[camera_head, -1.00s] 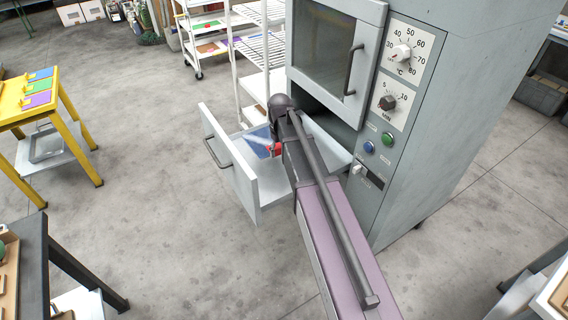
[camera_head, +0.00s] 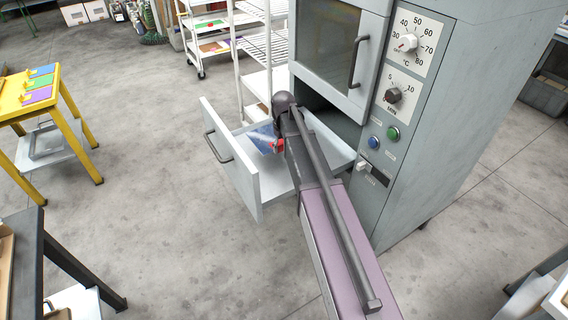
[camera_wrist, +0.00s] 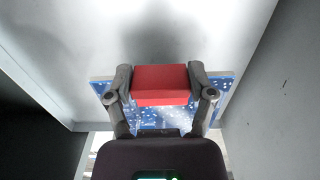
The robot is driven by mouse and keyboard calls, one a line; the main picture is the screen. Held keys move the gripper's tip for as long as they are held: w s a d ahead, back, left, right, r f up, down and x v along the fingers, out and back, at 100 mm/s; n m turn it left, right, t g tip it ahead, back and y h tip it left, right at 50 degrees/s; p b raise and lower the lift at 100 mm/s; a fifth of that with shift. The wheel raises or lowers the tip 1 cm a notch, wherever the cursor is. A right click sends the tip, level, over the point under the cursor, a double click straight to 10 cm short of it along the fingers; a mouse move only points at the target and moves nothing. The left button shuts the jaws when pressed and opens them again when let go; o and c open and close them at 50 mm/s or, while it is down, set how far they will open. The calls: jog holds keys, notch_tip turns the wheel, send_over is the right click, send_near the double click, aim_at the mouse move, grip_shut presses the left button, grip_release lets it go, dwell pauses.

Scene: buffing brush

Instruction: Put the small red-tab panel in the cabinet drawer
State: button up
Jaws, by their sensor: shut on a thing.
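The small panel is blue with white specks and carries a red tab. In the wrist view the red tab (camera_wrist: 161,84) sits between the two fingers of my gripper (camera_wrist: 160,86), which is shut on it. The blue panel (camera_wrist: 228,84) shows on both sides of the fingers. In the head view the panel (camera_head: 264,139) is inside the outline of the open cabinet drawer (camera_head: 240,187); my arm hides part of it. Whether the panel touches the drawer floor I cannot tell.
The grey cabinet (camera_head: 455,110) with dials and a glass door (camera_head: 330,40) stands right of the drawer. A white wire rack (camera_head: 262,50) is behind it. A yellow table (camera_head: 50,95) with coloured panels stands at left. The floor between is clear.

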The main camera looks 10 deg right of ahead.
jog(key=b, duration=0.5)
send_over(283, 169)
jog(key=shift+f, duration=2.65)
jog(key=shift+f+b, duration=1.75)
jog(key=shift+f, duration=0.15)
jog(key=shift+d, duration=0.1)
jog(key=o, duration=1.2)
jog(key=shift+r, duration=0.1)
notch_tip(283, 169, up, 12)
jog(key=p, duration=1.2)
jog(key=shift+s, duration=0.1)
